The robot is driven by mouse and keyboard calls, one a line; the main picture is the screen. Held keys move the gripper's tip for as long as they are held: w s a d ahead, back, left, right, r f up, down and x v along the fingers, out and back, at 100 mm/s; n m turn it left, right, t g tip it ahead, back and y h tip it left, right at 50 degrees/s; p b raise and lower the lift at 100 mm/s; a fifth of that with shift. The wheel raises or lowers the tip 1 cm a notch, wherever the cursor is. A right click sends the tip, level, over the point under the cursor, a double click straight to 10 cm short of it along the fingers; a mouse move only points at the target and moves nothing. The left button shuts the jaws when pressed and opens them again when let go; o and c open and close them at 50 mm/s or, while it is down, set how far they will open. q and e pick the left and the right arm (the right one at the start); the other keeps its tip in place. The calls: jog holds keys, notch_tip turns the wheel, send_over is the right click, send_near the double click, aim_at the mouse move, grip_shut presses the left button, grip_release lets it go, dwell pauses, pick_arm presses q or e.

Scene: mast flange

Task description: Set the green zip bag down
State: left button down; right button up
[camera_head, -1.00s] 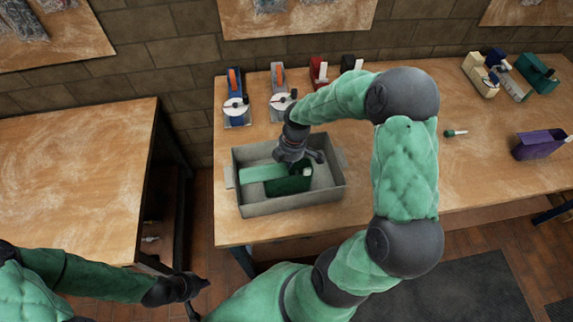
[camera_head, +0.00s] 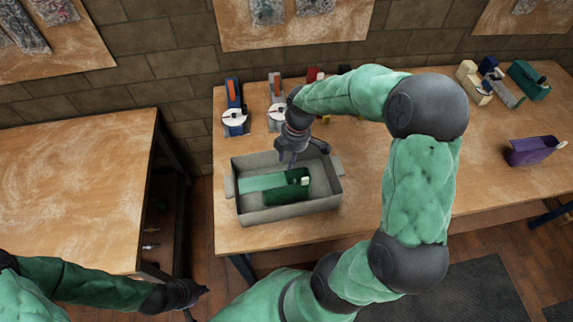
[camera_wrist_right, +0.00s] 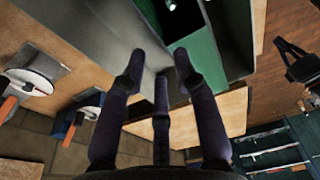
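The dark green zip bag (camera_head: 286,194) lies inside the grey bin (camera_head: 290,212) on the right-hand table, with a white tab at its right end. A lighter green flat area (camera_head: 258,182) lies beside it in the bin. My right gripper (camera_head: 303,155) is above the bin, near its back wall, fingers spread and empty. In the right wrist view the spread fingers (camera_wrist_right: 158,82) are apart from the green bag (camera_wrist_right: 203,62). My left gripper (camera_head: 192,292) is low at the left, away from the bin; its finger opening is too small to tell.
Two dispensers, one blue (camera_head: 235,112) and one grey (camera_head: 275,108), stand behind the bin. A purple holder (camera_head: 533,150) and several other holders stand at the right. My right arm hides part of the table. The left table (camera_head: 70,190) is bare.

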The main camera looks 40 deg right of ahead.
jog(key=shift+s+d+r, duration=0.1)
jog(key=shift+d+r, duration=0.1)
jog(key=shift+r, duration=1.25)
